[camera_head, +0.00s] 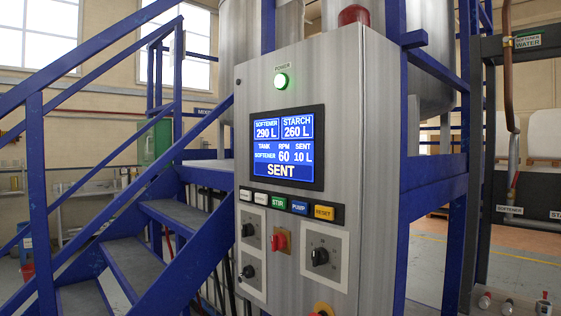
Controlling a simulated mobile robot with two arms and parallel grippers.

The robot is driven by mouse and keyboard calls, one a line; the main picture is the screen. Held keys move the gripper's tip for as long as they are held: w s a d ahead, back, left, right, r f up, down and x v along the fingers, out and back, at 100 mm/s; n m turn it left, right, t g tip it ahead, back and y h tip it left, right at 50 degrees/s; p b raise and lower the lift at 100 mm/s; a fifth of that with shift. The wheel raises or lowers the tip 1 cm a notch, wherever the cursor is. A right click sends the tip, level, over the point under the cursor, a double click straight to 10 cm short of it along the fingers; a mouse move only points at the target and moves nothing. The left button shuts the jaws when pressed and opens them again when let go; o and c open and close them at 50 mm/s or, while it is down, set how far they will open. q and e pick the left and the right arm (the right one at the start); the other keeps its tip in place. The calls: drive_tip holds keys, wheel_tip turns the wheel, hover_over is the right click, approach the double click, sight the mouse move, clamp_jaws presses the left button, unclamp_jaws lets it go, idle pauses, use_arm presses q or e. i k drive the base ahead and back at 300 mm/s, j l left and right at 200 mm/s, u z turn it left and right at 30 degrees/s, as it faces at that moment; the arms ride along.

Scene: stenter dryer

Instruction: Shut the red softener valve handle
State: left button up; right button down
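A small red handle (515,180) shows at the right side, on the lower end of a brown hose and pipe (509,100). It stands nearly upright, just above a "SOFTENER" label (510,209). It is small in the picture, and I cannot tell whether its valve is open or shut. Neither of my grippers is in view.
A grey control cabinet (350,110) fills the middle; its screen (287,148) reads "SENT", softener 290 L, starch 260 L. Blue stairs (150,255) stand at left. A dark frame (490,150) stands at right. Small red-topped items (543,305) sit at bottom right.

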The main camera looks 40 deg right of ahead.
sight(510, 195)
drive_tip(key=z, duration=1.2)
